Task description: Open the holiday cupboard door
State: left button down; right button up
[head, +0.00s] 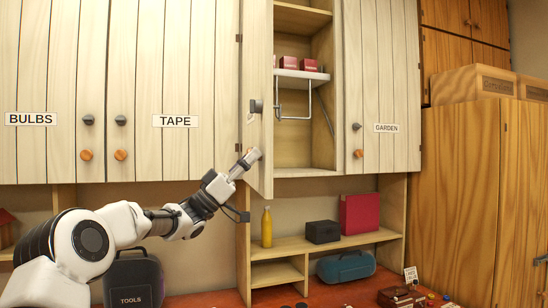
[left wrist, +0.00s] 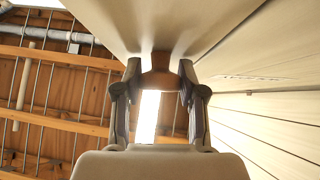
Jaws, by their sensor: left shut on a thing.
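A pale wooden cupboard door (head: 259,90) between the TAPE and GARDEN doors stands swung outward, seen nearly edge-on. Its label cannot be read from here. A dark grey knob (head: 255,106) shows on its face. My left gripper (head: 250,157) is at the lower part of this door. In the left wrist view the left gripper (left wrist: 160,68) is shut on a brown wooden knob (left wrist: 160,80), with the pale door panel (left wrist: 115,20) beside it. The open cupboard (head: 311,145) shows a white wire-braced shelf (head: 302,74) with red boxes (head: 298,63). My right gripper is not in view.
Closed doors marked BULBS (head: 30,119), TAPE (head: 175,121) and GARDEN (head: 387,128) flank the opening. Below are a yellow bottle (head: 267,228), a black box (head: 323,232), a red box (head: 360,213) and a teal case (head: 345,266). A TOOLS case (head: 133,282) stands under my left arm.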

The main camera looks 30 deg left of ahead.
pick_arm(q)
jog(key=shift+s+a+r+m+g+h, duration=0.15)
jog(key=shift+s+a+r+m+h, duration=0.1)
jog(key=shift+s+a, duration=0.2)
jog(key=shift+s+a+r+m+g+h, duration=0.15)
jog(key=shift+s+a+r, duration=0.15)
jog(key=shift+a, duration=0.25)
jog(key=c, duration=0.7)
grip_release()
jog(key=shift+f, duration=0.25)
jog(key=shift+f, duration=0.1)
jog(key=v, duration=1.1)
jog(key=shift+s+a+f, duration=0.2)
jog(key=shift+a+f, duration=0.05)
